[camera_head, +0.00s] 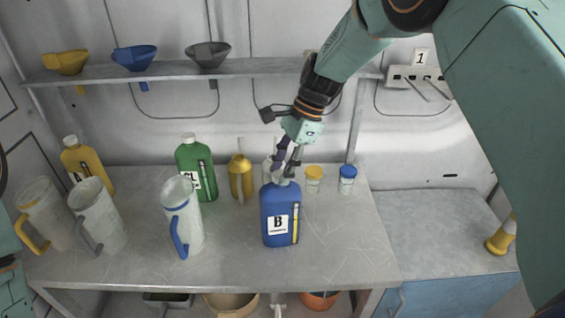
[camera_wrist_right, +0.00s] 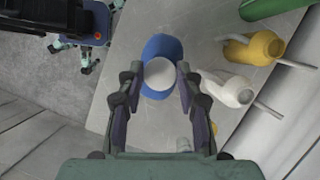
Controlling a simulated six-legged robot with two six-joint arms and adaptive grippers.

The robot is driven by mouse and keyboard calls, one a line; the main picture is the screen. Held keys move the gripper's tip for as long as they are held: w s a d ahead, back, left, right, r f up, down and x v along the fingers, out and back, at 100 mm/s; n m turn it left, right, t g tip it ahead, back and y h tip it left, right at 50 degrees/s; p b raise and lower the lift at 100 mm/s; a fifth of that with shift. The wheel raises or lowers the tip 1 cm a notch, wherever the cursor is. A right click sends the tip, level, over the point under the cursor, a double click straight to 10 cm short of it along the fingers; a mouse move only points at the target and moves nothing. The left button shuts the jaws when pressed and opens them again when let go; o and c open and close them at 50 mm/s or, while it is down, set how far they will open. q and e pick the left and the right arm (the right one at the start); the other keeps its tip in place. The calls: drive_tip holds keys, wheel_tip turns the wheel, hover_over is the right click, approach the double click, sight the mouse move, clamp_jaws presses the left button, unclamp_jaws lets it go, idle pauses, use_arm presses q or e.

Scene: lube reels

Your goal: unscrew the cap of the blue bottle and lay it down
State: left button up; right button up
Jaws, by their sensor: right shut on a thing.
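The blue bottle (camera_head: 281,215), labelled B, stands upright on the grey worktop; in the right wrist view its blue body (camera_wrist_right: 161,50) shows under the cap. Its white cap (camera_wrist_right: 160,74) sits at the bottle's top, between the fingertips. My right gripper (camera_head: 285,168) reaches down onto the bottle top from above; it also shows in the right wrist view (camera_wrist_right: 160,82), shut on the cap. In the head view the fingers largely hide the cap. I cannot tell whether the cap's thread is loose. My left gripper is not in view.
A yellow oil can (camera_head: 240,178) and green bottle (camera_head: 196,170) stand left of the blue bottle. A blue-handled jug (camera_head: 183,215) is nearer the front. Yellow-lidded (camera_head: 314,180) and blue-lidded jars (camera_head: 347,180) stand right. The worktop (camera_head: 345,240) is clear at front right.

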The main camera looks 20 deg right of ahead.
drive_tip(key=shift+s+f, duration=0.1)
drive_tip(key=shift+f, duration=0.05)
drive_tip(key=shift+n+g+p, duration=0.4)
drive_tip(key=shift+n+p, duration=0.05)
drive_tip(key=shift+n, duration=0.75)
drive_tip(key=n+g, duration=0.1)
drive_tip(key=n, duration=0.1)
drive_tip(key=shift+f+n+h, duration=0.1)
drive_tip(key=shift+n+h, duration=0.2)
drive_tip(key=shift+h, duration=0.1)
drive_tip(key=shift+a+f+n+g, duration=0.1)
drive_tip(key=shift+n+g, duration=0.2)
drive_tip(key=shift+n, duration=0.6)
drive_tip(key=n+g+h, duration=0.1)
drive_tip(key=n, duration=0.2)
drive_tip(key=shift+n, duration=0.3)
